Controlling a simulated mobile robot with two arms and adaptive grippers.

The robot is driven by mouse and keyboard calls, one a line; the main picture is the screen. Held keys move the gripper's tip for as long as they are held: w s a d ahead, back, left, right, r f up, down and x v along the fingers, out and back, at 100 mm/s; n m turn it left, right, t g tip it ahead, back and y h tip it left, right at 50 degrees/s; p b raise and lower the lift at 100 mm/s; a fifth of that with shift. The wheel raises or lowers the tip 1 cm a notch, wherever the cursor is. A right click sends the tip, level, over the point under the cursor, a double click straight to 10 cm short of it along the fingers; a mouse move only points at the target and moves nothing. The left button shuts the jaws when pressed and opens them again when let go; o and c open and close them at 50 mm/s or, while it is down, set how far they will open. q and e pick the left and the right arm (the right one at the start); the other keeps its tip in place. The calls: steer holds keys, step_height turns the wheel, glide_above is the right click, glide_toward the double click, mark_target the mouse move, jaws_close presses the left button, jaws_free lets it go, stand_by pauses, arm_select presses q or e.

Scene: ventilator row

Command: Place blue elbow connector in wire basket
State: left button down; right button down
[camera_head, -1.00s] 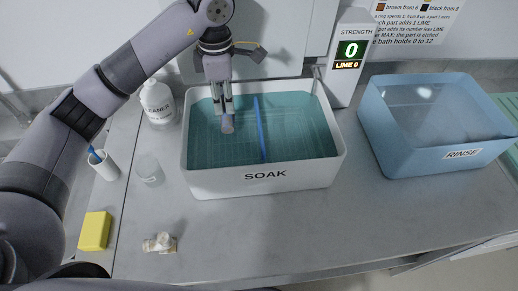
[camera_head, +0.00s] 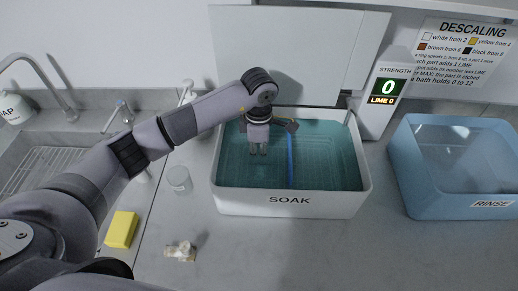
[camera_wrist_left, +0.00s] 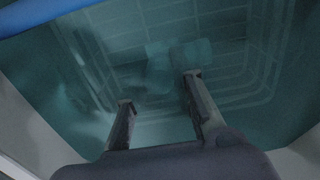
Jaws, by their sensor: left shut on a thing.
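My left gripper (camera_head: 258,152) reaches down into the white SOAK tub (camera_head: 292,204), left of its blue bar, with its fingertips at or under the teal liquid. In the left wrist view a teal-tinted, bent piece, apparently the blue elbow connector (camera_wrist_left: 178,64), lies at the fingertips. The liquid tints it, so its colour and exact contact are unclear. The gripper is shut on it. Faint grid lines in the tub look like the wire basket (camera_wrist_left: 235,62), sunk in the liquid. My right gripper is not in view.
The blue bar (camera_head: 290,160) runs down the tub's middle. A blue RINSE tub (camera_head: 440,198) stands right, and the STRENGTH display (camera_head: 388,88) reads 0. A clear cup (camera_head: 179,180), yellow sponge (camera_head: 121,229) and small whitish part (camera_head: 181,251) sit left. The front counter is mostly clear.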

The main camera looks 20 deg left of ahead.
arm_select(q)
steer(key=shift+f, duration=0.1)
steer(key=c, duration=1.8)
jaws_free()
steer(key=shift+f, duration=0.1)
steer(key=shift+c, duration=0.2)
steer(key=o, duration=0.5)
steer(key=shift+r, duration=0.3)
steer(key=shift+w+r, duration=0.1)
steer(key=shift+r, duration=0.25)
steer(key=shift+r+b, duration=1.85)
steer(key=shift+r, duration=3.7)
